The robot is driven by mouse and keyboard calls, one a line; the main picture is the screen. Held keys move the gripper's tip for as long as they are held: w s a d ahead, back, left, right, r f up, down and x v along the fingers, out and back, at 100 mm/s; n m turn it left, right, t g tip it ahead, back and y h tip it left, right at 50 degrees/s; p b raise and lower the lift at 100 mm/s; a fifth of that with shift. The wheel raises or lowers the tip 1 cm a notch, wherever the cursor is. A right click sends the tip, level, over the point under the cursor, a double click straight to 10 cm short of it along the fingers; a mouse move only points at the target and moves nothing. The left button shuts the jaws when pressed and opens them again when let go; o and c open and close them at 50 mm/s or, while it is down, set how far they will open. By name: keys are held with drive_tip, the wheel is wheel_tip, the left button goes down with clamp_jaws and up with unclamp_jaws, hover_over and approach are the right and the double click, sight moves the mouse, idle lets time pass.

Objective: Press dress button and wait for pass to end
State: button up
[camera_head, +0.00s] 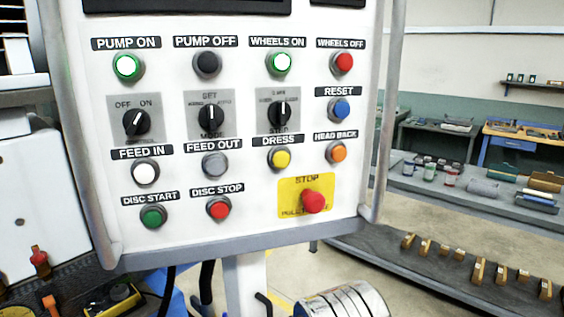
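The yellow dress button (281,159) sits on the white control panel (255,215), right of the middle, under a black DRESS label. Nothing touches it. It shows no clear glow. The PUMP ON button (127,66) and the WHEELS ON button (280,63) look lit, white-green with bright rings. The red mushroom STOP button (313,201) is on a yellow plate below the dress button. My gripper is not in view. The grinder's wheels and any dressing pass are not recognisable in this view.
Close to the dress button are the orange HEAD BACK button (338,152), the blue RESET button (340,109) and the grey FEED OUT button (215,165). A raised grey frame edges the panel. Benches (470,195) with tools stand behind at right.

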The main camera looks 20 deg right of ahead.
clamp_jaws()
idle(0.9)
